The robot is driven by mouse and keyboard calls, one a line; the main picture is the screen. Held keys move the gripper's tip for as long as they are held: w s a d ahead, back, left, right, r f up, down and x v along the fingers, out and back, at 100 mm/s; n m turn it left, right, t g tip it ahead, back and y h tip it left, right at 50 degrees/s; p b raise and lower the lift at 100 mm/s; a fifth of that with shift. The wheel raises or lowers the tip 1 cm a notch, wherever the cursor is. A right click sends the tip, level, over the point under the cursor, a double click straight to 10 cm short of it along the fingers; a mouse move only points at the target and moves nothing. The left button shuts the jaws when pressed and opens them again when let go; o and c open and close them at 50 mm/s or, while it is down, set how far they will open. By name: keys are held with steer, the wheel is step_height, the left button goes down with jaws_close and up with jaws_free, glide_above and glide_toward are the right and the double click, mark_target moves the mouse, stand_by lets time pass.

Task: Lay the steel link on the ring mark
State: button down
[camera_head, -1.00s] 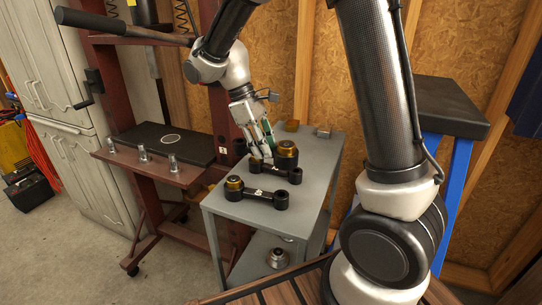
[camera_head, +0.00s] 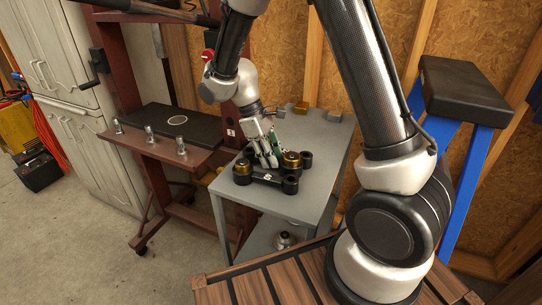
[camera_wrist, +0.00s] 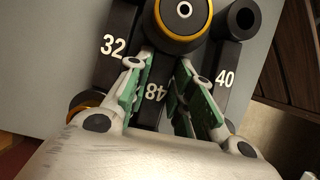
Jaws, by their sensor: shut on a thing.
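Several black links with round ends and brass-coloured collars lie close together on the grey cart top (camera_head: 318,140). In the wrist view they carry the numbers 32 (camera_wrist: 113,60), 48 (camera_wrist: 152,95) and 40 (camera_wrist: 222,82). My gripper (camera_head: 268,163) is low over them, and its green-padded fingers (camera_wrist: 155,100) are shut on the link marked 48, between the other two. All look black, so I cannot tell which is the steel link by colour. The ring mark (camera_head: 178,93) is a pale circle on the black plate of the red-brown press, left of the cart.
Several metal pins (camera_head: 150,133) stand along the front ledge of the press. Small blocks (camera_head: 300,108) sit at the cart's back. The plate around the ring mark is clear. A black-topped blue stand (camera_head: 462,95) is at right, and a slatted wooden surface (camera_head: 270,285) in front.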

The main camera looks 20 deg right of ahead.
steer(key=c, duration=1.3)
jaws_free()
steer(key=shift+o, duration=0.2)
